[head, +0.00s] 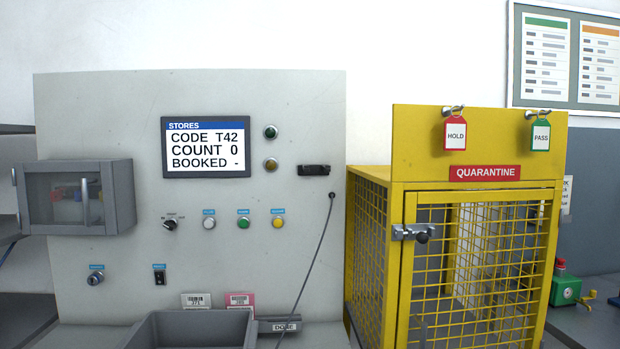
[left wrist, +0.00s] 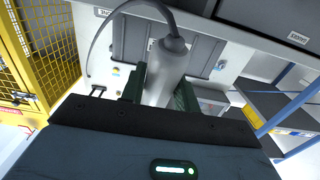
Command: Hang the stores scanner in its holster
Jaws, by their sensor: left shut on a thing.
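In the left wrist view, my left gripper (left wrist: 159,92) is shut on the grey, rounded handle of the stores scanner (left wrist: 168,62), with a dark finger on each side. A dark cable (left wrist: 110,22) runs from the handle's end and loops to the left. The rest of the scanner is hidden behind the gripper. In the head view, a small black bracket, apparently the holster (head: 314,170), is fixed on the grey panel right of the display and looks empty. The cable (head: 311,252) hangs from the panel below it. Neither gripper shows in the head view.
The grey panel (head: 120,270) carries a stores display (head: 206,147), buttons and a small windowed box (head: 77,197). A grey bin (head: 190,328) stands at its foot. A yellow quarantine cage (head: 480,262) is close on the right. The panel around the bracket is clear.

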